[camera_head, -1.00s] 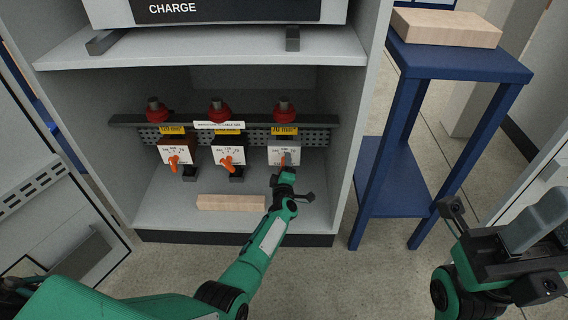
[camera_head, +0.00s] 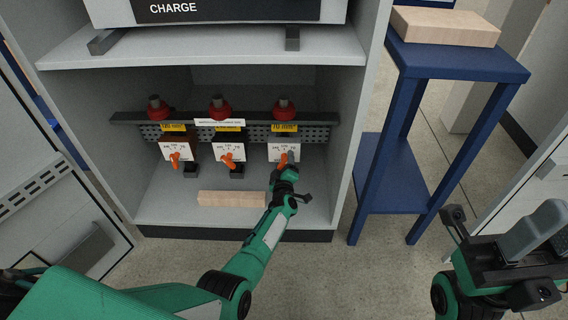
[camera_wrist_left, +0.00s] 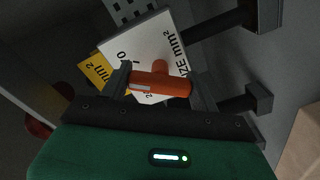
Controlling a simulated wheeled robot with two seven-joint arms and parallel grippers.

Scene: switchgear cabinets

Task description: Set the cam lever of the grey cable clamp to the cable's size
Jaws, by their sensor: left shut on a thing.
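The grey cable clamp (camera_head: 284,151) is the rightmost of three clamps on the rail in the cabinet, with a white scale plate and a yellow label. Its orange cam lever (camera_head: 283,160) is partly hidden by my left gripper (camera_head: 288,162). In the left wrist view the lever (camera_wrist_left: 158,84) lies between the two dark fingers of the left gripper (camera_wrist_left: 161,86), which is shut on it. The white scale plate (camera_wrist_left: 143,47) is behind it, with its marks partly covered. My right gripper (camera_head: 500,252) is at the lower right, away from the clamps; its jaws are unclear.
The middle clamp (camera_head: 228,151) and left clamp (camera_head: 175,151) also have orange levers. A wooden block (camera_head: 231,199) lies on the cabinet floor beside my left arm. A blue stand (camera_head: 465,65) with a wooden board (camera_head: 445,26) is right of the cabinet.

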